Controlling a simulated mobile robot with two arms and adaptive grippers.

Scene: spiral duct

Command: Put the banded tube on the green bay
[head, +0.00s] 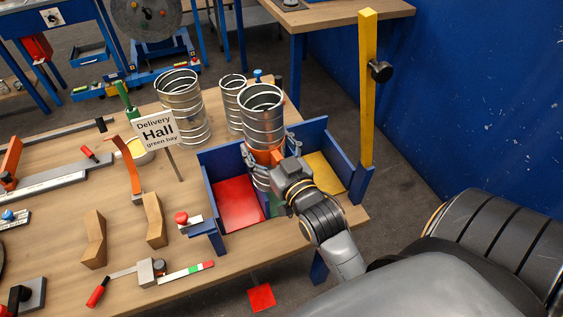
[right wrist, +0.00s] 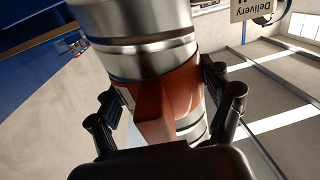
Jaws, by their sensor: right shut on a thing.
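The banded tube (head: 262,112) is a silver spiral duct with an orange-red band low on it. It stands upright over the middle of the blue-walled tray (head: 225,150). My right gripper (head: 266,160) is shut around the tube at the band; the right wrist view shows the band (right wrist: 165,100) between the fingers. A strip of the green bay (head: 276,206) shows between the red bay (head: 238,204) and the yellow bay (head: 322,172). The tube's lower end is partly hidden by my gripper, and I cannot tell whether it touches the bay floor. My left gripper is not in view.
Two other silver ducts (head: 181,105) (head: 232,100) stand behind the tray. A sign (head: 158,130) reads "Delivery Hall green bay". A yellow post (head: 367,90) rises at the tray's right corner. Tools and wooden blocks (head: 155,220) lie to the left.

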